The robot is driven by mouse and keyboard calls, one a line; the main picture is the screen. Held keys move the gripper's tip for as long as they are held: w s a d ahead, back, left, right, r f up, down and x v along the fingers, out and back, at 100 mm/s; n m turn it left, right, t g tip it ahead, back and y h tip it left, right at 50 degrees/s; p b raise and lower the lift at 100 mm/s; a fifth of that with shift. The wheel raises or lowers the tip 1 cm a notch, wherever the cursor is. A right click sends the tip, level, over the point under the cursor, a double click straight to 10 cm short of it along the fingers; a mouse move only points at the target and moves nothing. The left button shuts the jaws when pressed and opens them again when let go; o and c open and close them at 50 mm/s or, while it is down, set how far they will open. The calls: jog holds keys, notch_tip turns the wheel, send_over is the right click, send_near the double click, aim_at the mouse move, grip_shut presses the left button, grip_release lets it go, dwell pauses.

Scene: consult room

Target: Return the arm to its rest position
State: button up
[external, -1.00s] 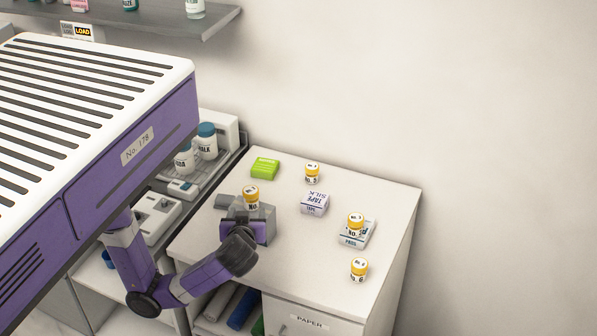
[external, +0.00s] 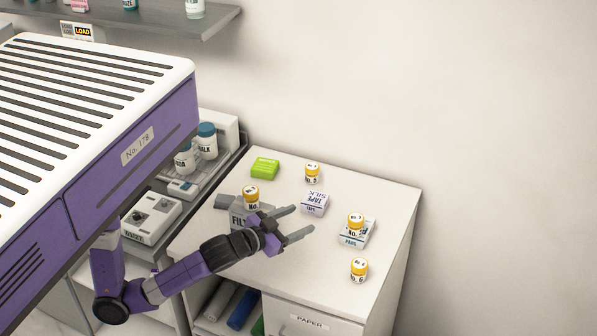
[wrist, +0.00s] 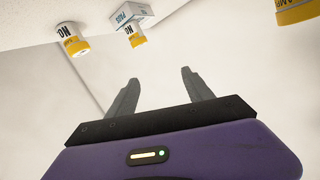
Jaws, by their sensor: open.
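My gripper (external: 299,223) is open and empty above the cabinet top, with its fingers pointing right. In the wrist view the two fingers of my gripper (wrist: 158,92) stand apart with nothing between them. My purple arm reaches in from the lower left. A yellow-capped bottle (external: 251,197) stands on a grey box marked FILT (external: 238,214), just behind my wrist. The arm hides part of that box.
On the cabinet top (external: 300,262) are a green box (external: 265,169), a bottle (external: 312,173), a tape box (external: 314,204), a bottle (external: 355,224) on a PADS box (external: 357,239), and a front bottle (external: 359,269). A shelf (external: 150,18) hangs at upper left.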

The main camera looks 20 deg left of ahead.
jog(key=s+a+f+n+y, duration=0.2)
jog(key=s+a, duration=0.3)
jog(key=a, duration=0.6)
jog(key=s+a+f+n+y, duration=0.2)
jog(key=s+a, duration=0.3)
jog(key=a, duration=0.5)
jog(key=s+a+f+n+y, duration=0.2)
jog(key=s+a+f+n, duration=0.1)
jog(key=a, duration=0.8)
jog(key=shift+s+a+f+n+y, duration=0.35)
jog(key=shift+s+f, duration=0.25)
jog(key=shift+s, duration=0.3)
